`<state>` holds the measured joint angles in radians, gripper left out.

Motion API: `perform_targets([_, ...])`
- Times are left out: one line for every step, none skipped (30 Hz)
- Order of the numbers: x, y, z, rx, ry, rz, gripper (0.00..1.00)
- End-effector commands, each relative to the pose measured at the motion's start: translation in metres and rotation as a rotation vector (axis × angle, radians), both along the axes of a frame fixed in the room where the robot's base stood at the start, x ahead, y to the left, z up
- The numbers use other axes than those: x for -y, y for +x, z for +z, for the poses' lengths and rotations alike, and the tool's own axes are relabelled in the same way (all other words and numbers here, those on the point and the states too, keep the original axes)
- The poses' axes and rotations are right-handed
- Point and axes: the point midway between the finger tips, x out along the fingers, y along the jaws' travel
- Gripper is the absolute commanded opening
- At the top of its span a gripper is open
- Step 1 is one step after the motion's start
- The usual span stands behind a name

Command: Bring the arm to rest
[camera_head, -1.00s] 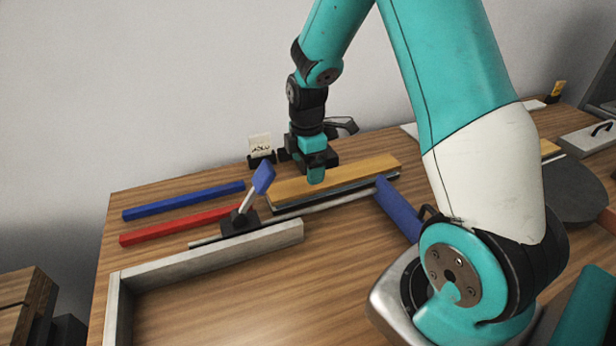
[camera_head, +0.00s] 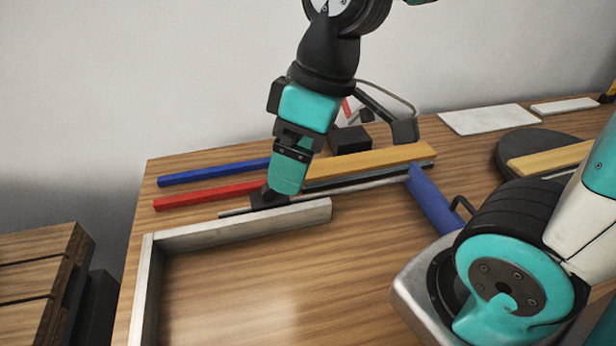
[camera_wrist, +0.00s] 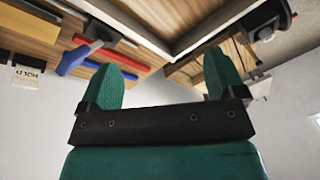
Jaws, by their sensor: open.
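My gripper (camera_head: 288,180) is raised above the wooden table (camera_head: 250,270) in the head view, in front of the base of the blue-handled lever and hiding most of that lever. In the wrist view its two teal fingers (camera_wrist: 165,85) stand wide apart with nothing between them. The blue-handled lever (camera_wrist: 78,58) shows at the upper left of the wrist view, apart from the fingers. The gripper appears clear of the table.
A blue bar (camera_head: 213,172), a red bar (camera_head: 210,194) and a yellow board (camera_head: 385,158) lie at the back. A grey rail (camera_head: 245,224) edges the front left. A wooden crate (camera_head: 40,260) stands left. A HOLD card (camera_wrist: 27,77) shows in the wrist view.

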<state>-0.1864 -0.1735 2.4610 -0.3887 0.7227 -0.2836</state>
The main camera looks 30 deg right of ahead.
Motion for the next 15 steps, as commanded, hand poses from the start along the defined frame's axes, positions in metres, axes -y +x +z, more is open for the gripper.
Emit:
perform_targets([-0.009, -0.019, 0.004, -0.015, 0.022, -0.026, 0.89])
perform_targets([-0.013, -0.028, 0.005, -0.028, 0.032, -0.046, 0.89])
perform_targets([-0.017, -0.037, 0.007, -0.043, 0.044, -0.067, 0.89])
perform_targets([-0.019, -0.043, 0.007, -0.052, 0.051, -0.08, 0.89])
perform_targets([-0.021, -0.048, 0.008, -0.061, 0.056, -0.091, 0.89])
perform_targets([-0.022, -0.053, 0.008, -0.068, 0.062, -0.101, 0.89])
perform_targets([-0.022, -0.055, 0.008, -0.072, 0.064, -0.107, 0.89])
perform_targets([-0.022, -0.056, 0.008, -0.076, 0.066, -0.111, 0.89])
perform_targets([-0.023, -0.057, 0.008, -0.078, 0.067, -0.116, 0.89])
perform_targets([-0.023, -0.058, 0.008, -0.079, 0.066, -0.117, 0.89])
perform_targets([-0.023, -0.057, 0.008, -0.079, 0.067, -0.118, 0.89])
perform_targets([-0.023, -0.057, 0.008, -0.079, 0.067, -0.118, 0.89])
perform_targets([-0.023, -0.057, 0.008, -0.079, 0.067, -0.118, 0.89])
perform_targets([-0.023, -0.057, 0.008, -0.079, 0.067, -0.118, 0.89])
perform_targets([-0.023, -0.057, 0.008, -0.079, 0.067, -0.117, 0.89])
